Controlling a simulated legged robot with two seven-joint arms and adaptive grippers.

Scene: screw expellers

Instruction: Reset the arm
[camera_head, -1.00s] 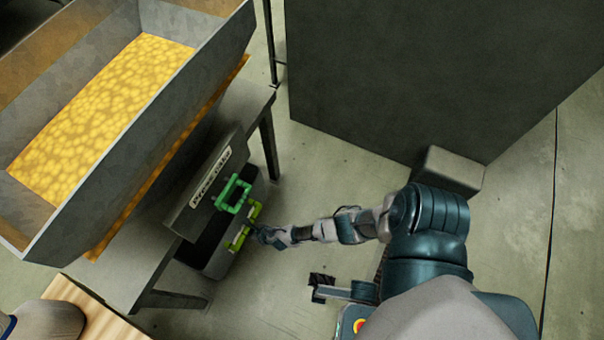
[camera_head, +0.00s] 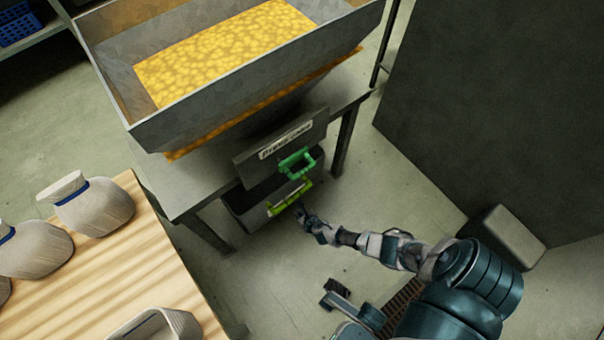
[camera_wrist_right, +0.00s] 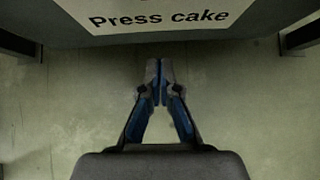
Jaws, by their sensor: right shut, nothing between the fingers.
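My right arm (camera_head: 400,252) reaches in from the lower right in the head view. My right gripper (camera_head: 300,212) is beside the yellow-green handle (camera_head: 290,200) of the lower bin (camera_head: 250,215) under the machine. In the wrist view my right gripper (camera_wrist_right: 160,68) is shut and empty, its two fingertips together over bare floor. A "Press cake" label (camera_wrist_right: 160,20) lies ahead of the fingers at the top of that view.
A metal hopper (camera_head: 245,105) with yellow material stands on a grey table (camera_head: 185,185). A wooden table (camera_head: 150,255) with several sacks is at the left. A large dark cabinet (camera_head: 490,100) and a grey box (camera_head: 507,238) are at the right. Open floor (camera_head: 290,285) lies between.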

